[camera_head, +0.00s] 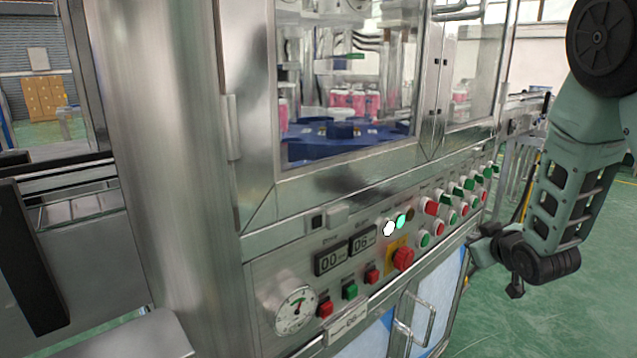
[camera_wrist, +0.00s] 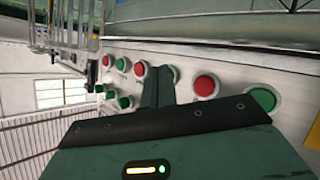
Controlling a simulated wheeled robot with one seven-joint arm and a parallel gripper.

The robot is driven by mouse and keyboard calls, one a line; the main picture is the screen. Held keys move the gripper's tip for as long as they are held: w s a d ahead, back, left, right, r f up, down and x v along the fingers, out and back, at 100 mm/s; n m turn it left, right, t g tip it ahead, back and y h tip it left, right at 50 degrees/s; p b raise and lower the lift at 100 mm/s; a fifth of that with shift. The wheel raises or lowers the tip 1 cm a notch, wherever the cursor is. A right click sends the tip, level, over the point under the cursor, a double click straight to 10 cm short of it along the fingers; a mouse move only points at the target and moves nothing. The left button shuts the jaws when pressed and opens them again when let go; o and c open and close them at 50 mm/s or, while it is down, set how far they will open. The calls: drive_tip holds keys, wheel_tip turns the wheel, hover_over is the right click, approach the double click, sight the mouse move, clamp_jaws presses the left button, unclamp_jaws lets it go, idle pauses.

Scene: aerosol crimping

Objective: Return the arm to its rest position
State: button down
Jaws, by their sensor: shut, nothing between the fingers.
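My arm hangs at the right of the head view, folded down in front of the machine. My gripper (camera_wrist: 158,88) shows in the wrist view, with its dark fingers shut together and nothing between them. The fingers point toward the machine's button panel and cover part of it. A red button (camera_wrist: 205,85) and a green button (camera_wrist: 263,98) lie to the right of the fingers. Whether the fingertips touch the panel cannot be told. In the head view the arm's lower end is beside the panel's right part, and the fingers are hard to make out.
The steel machine's control panel (camera_head: 296,268) holds a gauge (camera_head: 296,310), two number displays, a red emergency knob (camera_head: 403,258) and rows of buttons. Pink cans (camera_head: 352,102) stand behind its glass. Door handles (camera_head: 408,325) stick out below the panel. Green floor (camera_head: 560,320) is free at right.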

drive_tip(key=s+a+n+g+y, duration=0.15)
drive_tip(key=s+a+g, duration=0.25)
drive_tip(key=s+a, duration=0.55)
drive_tip(key=s+a+m+g+y, duration=0.15)
drive_tip(key=s+a+g, duration=0.25)
drive_tip(key=s+a, duration=0.55)
drive_tip(key=s+a+r+n+g+h, duration=0.1)
drive_tip(key=s+a+n+g, duration=0.15)
drive_tip(key=s, duration=0.65)
drive_tip(key=s+a+r+n+g, duration=0.1)
drive_tip(key=s+a+r+g, duration=0.2)
drive_tip(key=s, duration=0.5)
wheel_tip(320, 180, up, 20)
drive_tip(key=p, duration=2.1)
drive_tip(key=shift+s+a, duration=0.15)
drive_tip(key=shift+a, duration=0.2)
drive_tip(key=shift+f, duration=0.1)
